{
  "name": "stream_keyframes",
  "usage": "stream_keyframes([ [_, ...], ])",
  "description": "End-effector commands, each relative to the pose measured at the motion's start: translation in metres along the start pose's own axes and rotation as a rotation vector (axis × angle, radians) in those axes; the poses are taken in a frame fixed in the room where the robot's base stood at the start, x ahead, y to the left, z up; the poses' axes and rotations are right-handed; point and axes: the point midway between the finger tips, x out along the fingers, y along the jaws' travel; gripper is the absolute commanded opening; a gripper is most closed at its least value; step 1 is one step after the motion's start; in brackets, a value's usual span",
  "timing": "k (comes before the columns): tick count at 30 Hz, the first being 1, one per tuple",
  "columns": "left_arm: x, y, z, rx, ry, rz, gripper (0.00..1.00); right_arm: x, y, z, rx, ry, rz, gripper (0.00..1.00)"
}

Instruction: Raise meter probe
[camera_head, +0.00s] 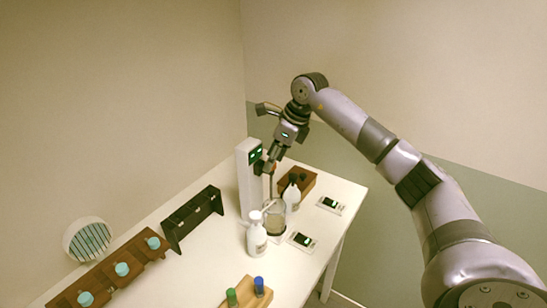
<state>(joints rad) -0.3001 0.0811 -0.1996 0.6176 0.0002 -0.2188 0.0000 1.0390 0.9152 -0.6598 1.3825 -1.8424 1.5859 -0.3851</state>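The meter is a white upright column (248,185) with small green displays near its top, standing on the white table. The meter probe (271,188) is a thin dark rod beside the column, reaching down toward a glass beaker (275,224) with brownish contents. Whether its tip is inside the liquid is too small to tell. My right gripper (269,167) comes from the upper right and points down, its fingertips at the probe's upper end. Its fingers look close together, but their grip on the probe is not clear. My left gripper is out of view.
Two small scales (302,241) lie to the right, a wooden block (305,181) behind. A dark rack (192,219), a rack with blue-capped bottles (108,276) and a wooden holder (245,291) occupy the left and front.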

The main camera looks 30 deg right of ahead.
Motion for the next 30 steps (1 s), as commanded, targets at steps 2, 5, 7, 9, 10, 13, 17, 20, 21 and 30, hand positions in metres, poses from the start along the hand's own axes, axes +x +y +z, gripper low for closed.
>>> stream_keyframes([
  [2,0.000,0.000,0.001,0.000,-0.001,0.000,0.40,-0.006,-0.001,0.001,0.000,-0.002,-0.002,0.46],
  [5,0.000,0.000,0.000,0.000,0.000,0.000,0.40,-0.019,-0.001,0.000,0.000,-0.002,-0.004,0.46],
  [7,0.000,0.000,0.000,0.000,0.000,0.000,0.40,-0.034,-0.001,0.001,0.000,-0.004,-0.005,0.46],
  [9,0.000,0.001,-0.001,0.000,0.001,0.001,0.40,-0.049,-0.001,0.001,0.000,-0.004,-0.005,0.46],
  [10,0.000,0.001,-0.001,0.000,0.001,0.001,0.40,-0.056,-0.002,0.001,0.001,-0.003,-0.005,0.46],
  [13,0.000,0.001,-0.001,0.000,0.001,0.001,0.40,-0.077,-0.001,0.000,0.001,-0.003,-0.004,0.46],
  [17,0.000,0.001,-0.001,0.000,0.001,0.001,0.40,-0.100,-0.001,0.001,0.000,-0.004,-0.003,0.46],
  [20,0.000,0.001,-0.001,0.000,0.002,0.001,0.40,-0.111,-0.001,0.000,0.001,-0.002,-0.002,0.46],
  [21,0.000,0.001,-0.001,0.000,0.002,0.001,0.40,-0.114,-0.001,0.000,0.001,-0.002,-0.002,0.46],
  [30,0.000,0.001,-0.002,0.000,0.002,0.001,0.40,-0.119,-0.001,0.000,0.001,0.000,-0.001,0.46],
])
